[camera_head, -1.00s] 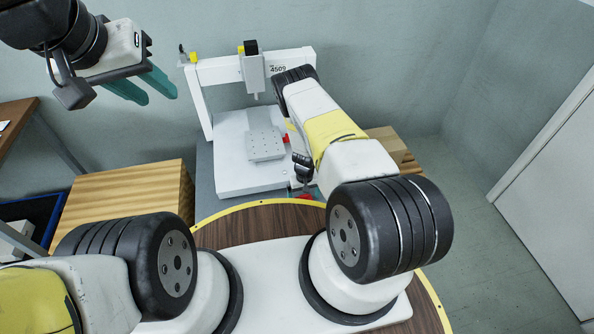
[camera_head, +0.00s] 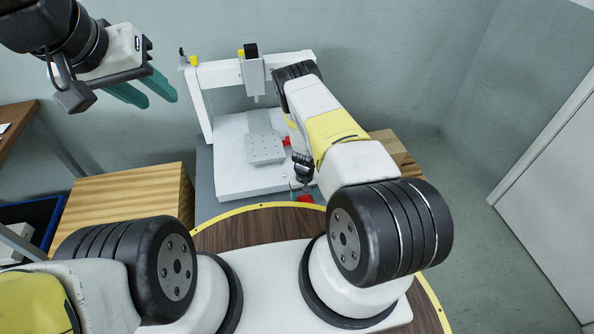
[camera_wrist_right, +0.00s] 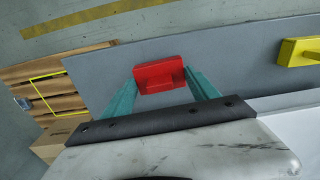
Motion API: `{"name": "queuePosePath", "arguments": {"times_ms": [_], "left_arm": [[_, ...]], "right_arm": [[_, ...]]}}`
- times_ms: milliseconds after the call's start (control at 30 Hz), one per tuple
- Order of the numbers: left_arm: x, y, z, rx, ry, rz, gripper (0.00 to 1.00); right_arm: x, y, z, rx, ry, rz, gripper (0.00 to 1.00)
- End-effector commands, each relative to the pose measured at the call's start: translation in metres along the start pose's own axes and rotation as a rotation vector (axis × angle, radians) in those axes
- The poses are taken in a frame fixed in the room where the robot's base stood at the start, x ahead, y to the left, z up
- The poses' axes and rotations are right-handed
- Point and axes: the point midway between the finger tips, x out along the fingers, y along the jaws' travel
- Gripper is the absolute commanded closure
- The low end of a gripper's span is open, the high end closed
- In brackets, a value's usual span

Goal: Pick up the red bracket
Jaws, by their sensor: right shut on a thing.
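The red bracket (camera_wrist_right: 160,70) sits between the two teal fingers of my right gripper (camera_wrist_right: 163,78) in the right wrist view. The fingers touch its two ends, and the gripper is shut on it. Below it is a grey tabletop (camera_wrist_right: 226,62); I cannot tell whether the bracket touches it. In the head view the bracket (camera_head: 305,198) is a small red patch near the round table's far edge, with my right arm hiding much around it. My left gripper (camera_head: 148,90) is open and empty, high at the upper left.
A white gantry machine (camera_head: 228,158) with a perforated plate (camera_head: 265,148) stands on the grey table at the back. A yellow part (camera_wrist_right: 300,52) lies on that table.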

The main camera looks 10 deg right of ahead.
Motion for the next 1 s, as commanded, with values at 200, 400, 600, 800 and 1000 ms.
{"name": "queuePosePath", "arguments": {"times_ms": [200,400,600,800,1000], "left_arm": [[0.0,0.0,0.0,0.0,0.0,0.0,0.64],[0.0,0.0,0.0,0.0,0.0,0.0,0.64],[0.0,0.0,0.0,0.0,0.0,0.0,0.64],[0.0,0.0,0.0,0.0,0.0,0.0,0.64],[0.0,0.0,0.0,0.0,0.0,0.0,0.64]], "right_arm": [[-0.02,0.0,0.022,0.007,-0.005,-0.003,0.74],[-0.025,-0.003,0.074,0.006,-0.006,-0.003,0.74],[-0.029,-0.006,0.123,0.003,-0.005,-0.001,0.74],[-0.032,-0.008,0.151,0.0,-0.002,0.0,0.74],[-0.037,-0.006,0.157,-0.003,0.002,0.001,0.74]]}}
